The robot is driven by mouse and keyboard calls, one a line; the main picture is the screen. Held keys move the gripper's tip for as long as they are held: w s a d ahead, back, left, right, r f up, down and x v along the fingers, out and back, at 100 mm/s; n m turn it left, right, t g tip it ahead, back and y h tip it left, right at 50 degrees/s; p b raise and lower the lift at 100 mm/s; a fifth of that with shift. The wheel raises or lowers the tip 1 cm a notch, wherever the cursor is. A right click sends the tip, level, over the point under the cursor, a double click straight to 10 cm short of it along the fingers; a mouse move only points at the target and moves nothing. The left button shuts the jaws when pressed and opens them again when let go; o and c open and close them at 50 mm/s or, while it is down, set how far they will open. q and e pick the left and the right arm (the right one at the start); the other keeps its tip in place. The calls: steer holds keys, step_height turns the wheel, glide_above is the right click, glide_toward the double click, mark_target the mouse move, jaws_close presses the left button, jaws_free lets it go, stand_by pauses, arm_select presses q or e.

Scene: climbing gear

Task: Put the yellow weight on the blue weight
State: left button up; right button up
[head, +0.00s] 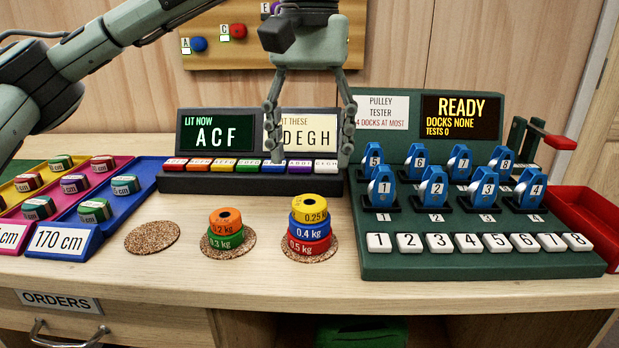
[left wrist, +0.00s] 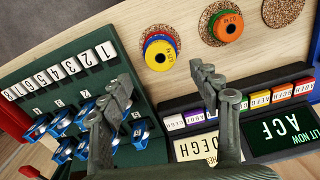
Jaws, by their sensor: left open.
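The yellow weight (head: 309,216), marked 0.25 kg, lies flat on top of the blue weight (head: 306,232), marked 0.4 kg. Under the blue one is a red weight (head: 308,246), marked 0.5 kg, on the right cork mat (head: 290,257). The yellow weight also shows from above in the left wrist view (left wrist: 151,49), with blue and red edges below it. My left gripper (head: 308,150) is open and empty, above and behind this stack, its fingers apart in front of the sign panel. It touches no weight. My right gripper is not in view.
An orange weight (head: 226,219) sits on a green weight (head: 224,243) on the middle mat. The left mat (head: 152,238) is bare. A pulley tester (head: 450,262) with blue pulleys stands right, blue (head: 92,238) and magenta trays left. A button row (head: 250,182) lies behind.

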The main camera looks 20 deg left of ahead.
arm_select(q)
step_height(320, 180, up, 5)
steer(key=shift+r+p, duration=0.1)
steer(key=shift+p, duration=0.35)
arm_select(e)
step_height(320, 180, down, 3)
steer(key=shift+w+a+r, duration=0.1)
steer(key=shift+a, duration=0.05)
